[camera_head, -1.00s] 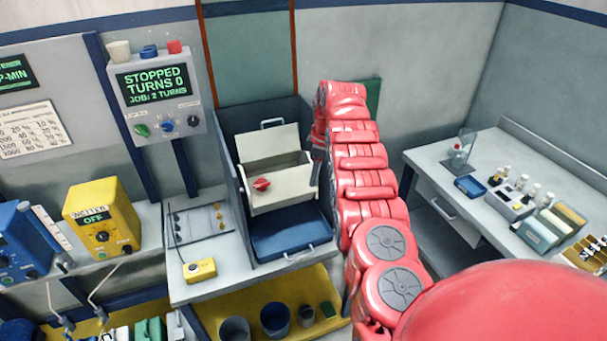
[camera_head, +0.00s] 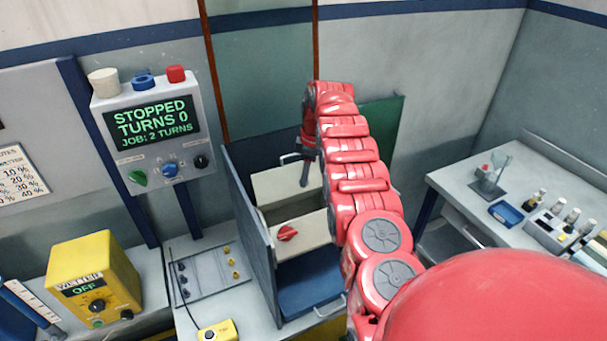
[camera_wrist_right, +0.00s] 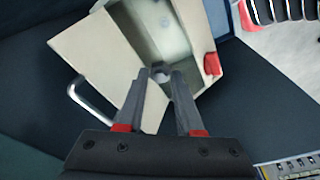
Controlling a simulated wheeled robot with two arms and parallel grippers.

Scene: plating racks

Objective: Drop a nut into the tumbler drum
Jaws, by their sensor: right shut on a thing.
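The cream tumbler drum (camera_head: 312,226) stands inside a dark blue housing, its lid (camera_head: 275,187) open at the back and a red knob (camera_head: 287,233) on its front. My right gripper (camera_head: 304,180) points down above the drum opening, in front of the lid. In the right wrist view, the fingers of my right gripper (camera_wrist_right: 160,75) are shut on a small grey nut (camera_wrist_right: 160,77) at their tips. The open drum (camera_wrist_right: 158,28) lies beyond them, with its inside showing. The nut is too small to make out in the head view. My left gripper is not in view.
A control box (camera_head: 157,130) reads stopped, turns 0, job 2 turns. A blue tray (camera_head: 312,284) sits below the drum. A rack panel (camera_head: 208,277) and a yellow pendant (camera_head: 217,331) lie left of the housing (camera_head: 252,245). The housing walls stand close around the drum.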

